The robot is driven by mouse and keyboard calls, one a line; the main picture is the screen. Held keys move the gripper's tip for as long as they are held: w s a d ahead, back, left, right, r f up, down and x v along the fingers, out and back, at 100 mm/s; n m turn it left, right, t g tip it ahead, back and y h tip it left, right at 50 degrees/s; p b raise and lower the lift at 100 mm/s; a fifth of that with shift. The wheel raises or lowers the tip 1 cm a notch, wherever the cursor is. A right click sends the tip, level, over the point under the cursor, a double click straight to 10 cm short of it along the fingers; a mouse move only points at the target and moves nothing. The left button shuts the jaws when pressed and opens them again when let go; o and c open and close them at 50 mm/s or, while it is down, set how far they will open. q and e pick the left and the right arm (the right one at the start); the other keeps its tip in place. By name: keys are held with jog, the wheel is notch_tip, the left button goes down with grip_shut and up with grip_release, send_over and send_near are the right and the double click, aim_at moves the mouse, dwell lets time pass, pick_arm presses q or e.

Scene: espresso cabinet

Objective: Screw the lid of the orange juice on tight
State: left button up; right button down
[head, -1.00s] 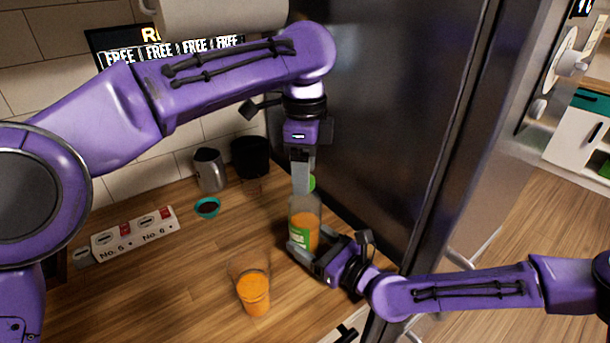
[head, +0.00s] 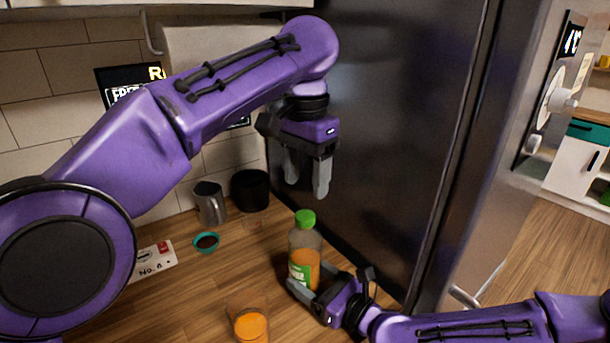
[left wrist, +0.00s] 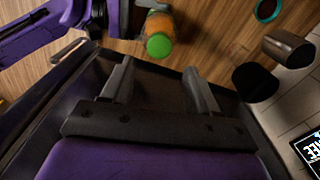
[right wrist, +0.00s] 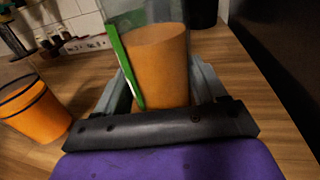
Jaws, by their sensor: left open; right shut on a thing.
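The orange juice bottle (head: 304,262) stands upright on the wooden counter, partly full, with a green label. Its green lid (head: 305,218) sits on the neck; I cannot tell how tight it is. The lid also shows from above in the left wrist view (left wrist: 158,45). My right gripper (head: 307,291) is shut around the bottle's lower body; the bottle fills its jaws in the right wrist view (right wrist: 160,65). My left gripper (head: 306,185) is open and empty, above the bottle and apart from the lid, with its fingers pointing down.
A glass of orange juice (head: 250,325) stands left of the bottle. Behind are a metal pitcher (head: 209,203), a black container (head: 250,188) and a small teal bowl (head: 206,242). The dark fridge (head: 390,130) rises close on the right.

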aim_at(305, 214)
pick_arm(q)
jog(key=n, duration=0.2)
jog(key=shift+s+a+r+n, duration=0.1)
jog(key=shift+n, duration=0.2)
notch_tip(305, 214, down, 8)
jog(key=shift+f, duration=0.1)
dwell(0.4)
jog(key=c, duration=1.1)
jog(key=shift+o, duration=0.2)
jog(key=m, duration=0.8)
jog(key=shift+m, duration=0.3)
